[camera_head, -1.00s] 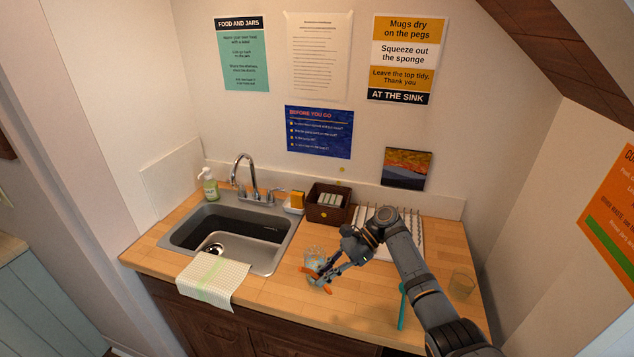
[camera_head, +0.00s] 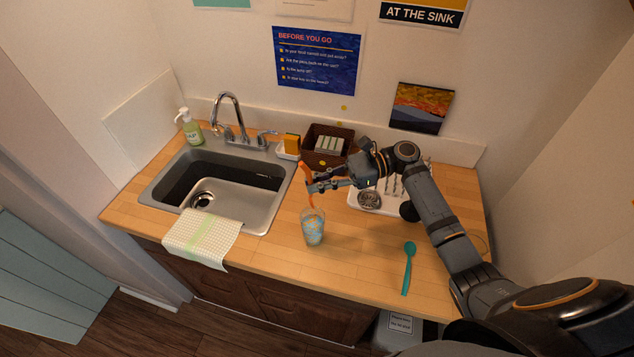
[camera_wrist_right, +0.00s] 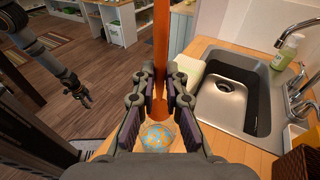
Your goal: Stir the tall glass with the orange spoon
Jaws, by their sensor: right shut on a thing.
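My right gripper (camera_head: 322,183) is shut on the orange spoon (camera_head: 304,171) and holds it nearly upright above the counter. The spoon's lower end is at the mouth of the tall glass (camera_head: 313,231), which has a blue and orange pattern and stands upright on the counter. I cannot tell how far the tip is inside the rim. In the right wrist view the spoon (camera_wrist_right: 161,45) runs between the fingers, with the glass (camera_wrist_right: 158,138) below. My left gripper (camera_wrist_right: 84,97) shows small at the left there, away from the counter; its jaws are unclear.
A teal spoon (camera_head: 408,268) lies on the counter at the right. The sink (camera_head: 259,211) and a draped towel (camera_head: 202,239) are left of the glass. A dark box (camera_head: 325,158), a sponge (camera_head: 292,144) and a white rack (camera_head: 361,207) stand behind.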

